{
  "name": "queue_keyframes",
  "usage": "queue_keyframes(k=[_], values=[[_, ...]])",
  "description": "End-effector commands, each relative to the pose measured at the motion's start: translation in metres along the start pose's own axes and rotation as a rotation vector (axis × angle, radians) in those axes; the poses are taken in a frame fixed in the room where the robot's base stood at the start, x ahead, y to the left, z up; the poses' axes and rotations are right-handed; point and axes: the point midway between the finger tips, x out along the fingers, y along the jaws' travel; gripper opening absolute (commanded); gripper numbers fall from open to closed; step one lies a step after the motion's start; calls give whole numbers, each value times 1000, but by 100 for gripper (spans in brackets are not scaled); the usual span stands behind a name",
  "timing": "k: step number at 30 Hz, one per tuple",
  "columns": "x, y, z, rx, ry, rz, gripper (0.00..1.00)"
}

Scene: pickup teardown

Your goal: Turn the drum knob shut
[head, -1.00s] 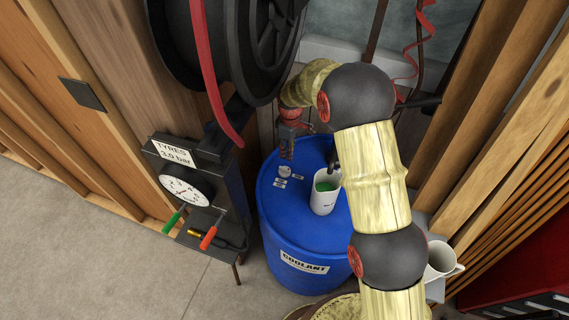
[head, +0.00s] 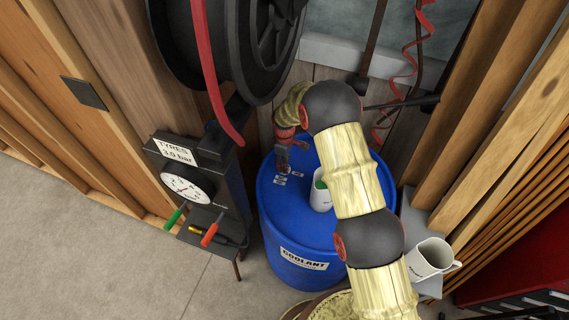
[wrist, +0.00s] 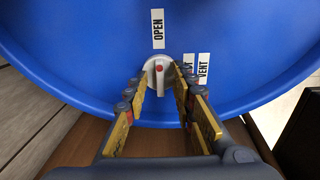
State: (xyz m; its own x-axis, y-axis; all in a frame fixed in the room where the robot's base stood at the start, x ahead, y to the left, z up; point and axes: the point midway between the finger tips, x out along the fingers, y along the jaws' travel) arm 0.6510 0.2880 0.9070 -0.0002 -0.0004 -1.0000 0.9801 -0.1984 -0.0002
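The blue coolant drum (head: 295,215) stands upright, and its top fills much of the wrist view (wrist: 80,50). The white knob (wrist: 159,84), with a red dot, sits on the drum top. Its pointer handle is turned roughly in line with the OPEN label (wrist: 158,28). A partly covered label (wrist: 188,63) and a VENT label (wrist: 203,70) are to its right. My gripper (wrist: 159,76) is open, its two fingers on either side of the knob; I cannot tell if they touch it. In the head view my gripper (head: 282,162) hides the knob.
A tyre gauge stand (head: 215,200) is at left, with a black hose reel (head: 235,45) above. Another white jug (head: 432,258) stands at right. Timber walls close in both sides.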

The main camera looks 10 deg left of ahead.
Motion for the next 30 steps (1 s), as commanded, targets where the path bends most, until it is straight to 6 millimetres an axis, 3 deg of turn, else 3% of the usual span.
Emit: queue_keyframes(k=[7,20,30], values=[[1,0,0,0,0,0,25],[1,0,0,0,0,0,1],[0,0,0,0,0,0,0]])
